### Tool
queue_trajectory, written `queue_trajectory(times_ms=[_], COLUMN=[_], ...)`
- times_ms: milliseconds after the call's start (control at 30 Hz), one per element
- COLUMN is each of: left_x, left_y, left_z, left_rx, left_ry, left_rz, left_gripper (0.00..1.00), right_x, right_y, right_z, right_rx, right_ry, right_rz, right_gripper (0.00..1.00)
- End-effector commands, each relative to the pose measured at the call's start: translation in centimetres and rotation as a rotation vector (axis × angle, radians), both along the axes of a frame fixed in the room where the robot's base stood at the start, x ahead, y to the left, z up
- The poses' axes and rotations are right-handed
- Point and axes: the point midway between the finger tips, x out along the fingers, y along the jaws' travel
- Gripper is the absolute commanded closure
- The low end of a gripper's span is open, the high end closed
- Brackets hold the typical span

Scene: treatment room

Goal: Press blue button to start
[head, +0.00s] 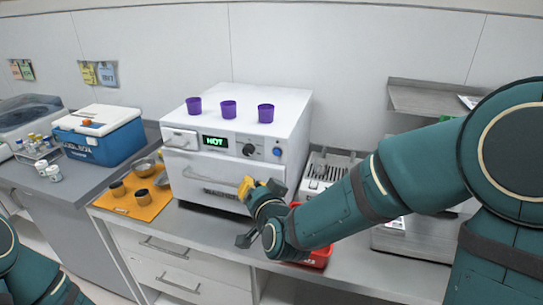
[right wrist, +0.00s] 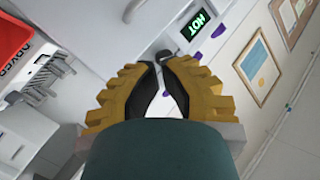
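The blue button (head: 277,152) is on the front panel of the white oven-like machine (head: 225,170), right of a dark knob (head: 249,149). A green display (head: 215,141) reads "HOT"; it also shows in the right wrist view (right wrist: 196,24). My right gripper (head: 246,187) is in front of the machine's lower front, below and left of the button and apart from it. In the right wrist view its yellow fingers (right wrist: 158,66) come together at the tips with nothing held. I cannot make out the blue button there. My left gripper is out of view.
Purple cups (head: 228,109) stand on the machine. An orange mat (head: 137,198) with several bowls and cups lies to the left, near a blue cooler (head: 95,140). A red bin (head: 318,254) is partly hidden under my right arm. A slotted rack (head: 325,171) stands right of the machine.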

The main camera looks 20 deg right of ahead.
Motion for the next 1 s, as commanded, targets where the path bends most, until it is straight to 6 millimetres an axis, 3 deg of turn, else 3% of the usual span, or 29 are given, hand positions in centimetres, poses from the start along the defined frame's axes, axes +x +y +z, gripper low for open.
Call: queue_trajectory(times_ms=[200, 633, 1000], left_x=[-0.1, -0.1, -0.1], left_y=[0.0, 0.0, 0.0], left_z=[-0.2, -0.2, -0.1], left_rx=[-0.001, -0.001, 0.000], left_ry=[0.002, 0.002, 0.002], left_rz=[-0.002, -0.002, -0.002], left_gripper=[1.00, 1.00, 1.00], right_x=[-0.1, 0.2, 3.7], right_y=[-0.3, -0.5, -2.8], right_z=[2.5, 2.5, 2.5], right_rx=[0.033, 0.034, 0.033], right_ry=[-0.069, -0.069, -0.068], right_rz=[-0.022, -0.024, -0.025], right_gripper=[1.00, 1.00, 1.00])
